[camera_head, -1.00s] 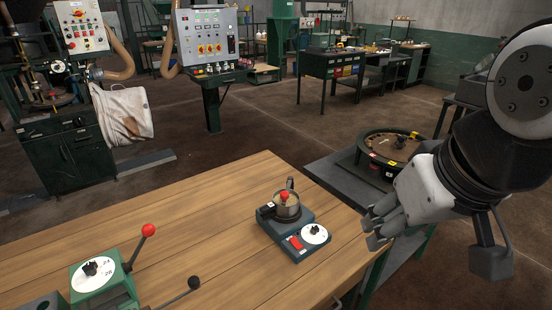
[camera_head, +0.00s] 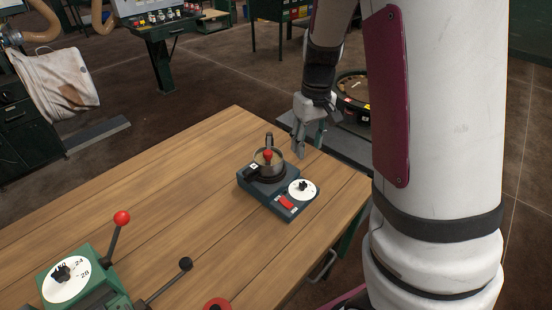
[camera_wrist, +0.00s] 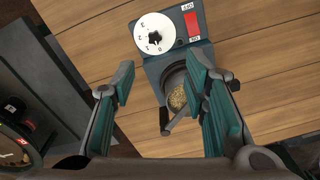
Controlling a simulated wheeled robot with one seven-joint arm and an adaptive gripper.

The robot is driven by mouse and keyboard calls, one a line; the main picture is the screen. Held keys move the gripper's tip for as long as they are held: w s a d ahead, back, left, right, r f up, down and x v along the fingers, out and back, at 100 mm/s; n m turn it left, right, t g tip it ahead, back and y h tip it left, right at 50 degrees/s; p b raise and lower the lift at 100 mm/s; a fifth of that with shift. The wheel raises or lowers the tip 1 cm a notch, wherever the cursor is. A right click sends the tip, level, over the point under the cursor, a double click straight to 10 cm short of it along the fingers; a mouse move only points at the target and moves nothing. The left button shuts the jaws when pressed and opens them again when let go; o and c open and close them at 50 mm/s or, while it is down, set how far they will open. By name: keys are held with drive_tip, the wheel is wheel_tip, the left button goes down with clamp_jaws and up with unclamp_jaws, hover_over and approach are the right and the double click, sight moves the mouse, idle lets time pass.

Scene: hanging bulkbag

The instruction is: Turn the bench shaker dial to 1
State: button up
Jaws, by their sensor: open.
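The bench shaker (camera_head: 270,190) is a dark blue-grey box on the wooden table. Its dial (camera_head: 303,188) is a white disc with a black knob, beside a red switch (camera_head: 286,203). My gripper (camera_head: 309,145) hangs open and empty above the table, just behind and right of the shaker.
A green machine (camera_head: 75,285) with its own white dial and a red-balled lever (camera_head: 121,218) stands at the table's front left. A second lever with a black ball (camera_head: 185,264) rises nearby. A round tray (camera_head: 355,95) stands behind the table. The table's left middle is clear.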

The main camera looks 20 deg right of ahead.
sight(303, 184)
drive_tip(key=f, duration=0.5)
drive_tip(key=w+f, duration=0.1)
drive_tip(key=f, duration=0.9)
drive_tip(key=shift+w+d+f, duration=0.2)
drive_tip(key=shift+d+f, duration=0.1)
clamp_jaws()
